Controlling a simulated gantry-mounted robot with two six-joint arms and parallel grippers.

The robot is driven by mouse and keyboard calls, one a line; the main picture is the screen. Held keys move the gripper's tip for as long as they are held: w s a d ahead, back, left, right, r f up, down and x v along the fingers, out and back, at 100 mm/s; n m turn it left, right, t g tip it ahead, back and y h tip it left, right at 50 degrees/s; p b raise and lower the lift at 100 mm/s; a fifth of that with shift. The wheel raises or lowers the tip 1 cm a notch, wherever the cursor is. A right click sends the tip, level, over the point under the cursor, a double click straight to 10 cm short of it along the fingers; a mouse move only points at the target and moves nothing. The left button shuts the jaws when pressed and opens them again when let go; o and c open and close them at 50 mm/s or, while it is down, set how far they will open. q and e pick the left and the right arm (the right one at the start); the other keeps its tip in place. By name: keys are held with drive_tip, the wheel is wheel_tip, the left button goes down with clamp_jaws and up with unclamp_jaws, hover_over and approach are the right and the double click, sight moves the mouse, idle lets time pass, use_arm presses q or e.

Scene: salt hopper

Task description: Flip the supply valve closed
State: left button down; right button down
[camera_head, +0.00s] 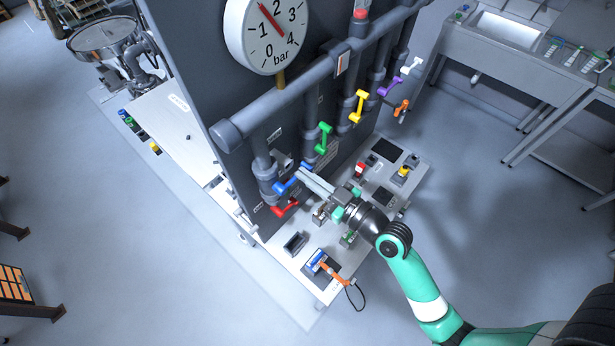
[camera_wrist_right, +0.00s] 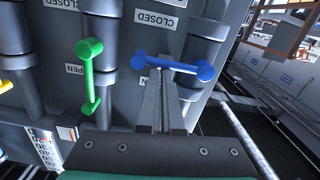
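A blue valve handle (camera_head: 291,183) is on the lower left pipe of the dark panel; it also shows in the wrist view (camera_wrist_right: 178,66), lying crosswise to its pipe. OPEN and CLOSED labels are near it. My right gripper (camera_head: 302,173) reaches in from the right, its tips at the blue handle. In the wrist view its fingers (camera_wrist_right: 164,76) are close together, with the handle passing across their tips. I see no handle clamped between them; whether they touch it is unclear. No readable label tells which valve is the supply. My left gripper is out of view.
Green (camera_head: 323,138), yellow (camera_head: 358,106), purple (camera_head: 390,86) and white (camera_head: 411,67) handles follow along the panel. A red handle (camera_head: 285,208) sits just below the blue one. The pressure gauge (camera_head: 266,33) is above. A bench (camera_head: 313,281) with devices lies below.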

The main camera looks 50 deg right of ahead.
drive_tip(key=shift+f, duration=0.4)
drive_tip(key=shift+r, duration=0.25)
drive_tip(key=s+r, duration=0.4)
drive_tip(key=s, duration=0.6)
drive_tip(key=shift+s+a+r, duration=0.15)
drive_tip(key=shift+s+r, duration=0.2)
drive_tip(key=shift+s, duration=0.05)
